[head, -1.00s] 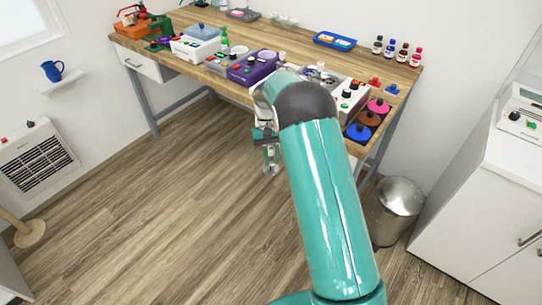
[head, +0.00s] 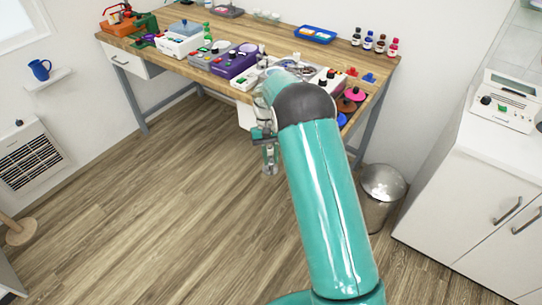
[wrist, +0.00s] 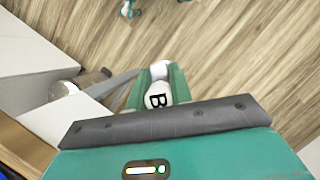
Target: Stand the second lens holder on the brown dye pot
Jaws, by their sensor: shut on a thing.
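My gripper (head: 268,158) hangs in front of the workbench, above the floor, pointing down. In the wrist view its green fingers (wrist: 158,88) are shut on a white rounded piece marked B (wrist: 159,95), which looks like a lens holder. In the head view the held piece is too small to make out clearly. Round dye pots sit at the bench's right front end, partly hidden behind my arm. A pink pot (head: 355,94) shows there, with a brownish pot (head: 345,105) just in front of it. The gripper is left of the pots and apart from them.
The wooden workbench (head: 290,38) carries a purple device (head: 230,62), a blue tray (head: 315,34) and small bottles (head: 380,44). A metal bin (head: 382,190) stands by its right leg. A white cabinet (head: 480,170) is at the right. The floor (head: 170,190) before the bench is clear.

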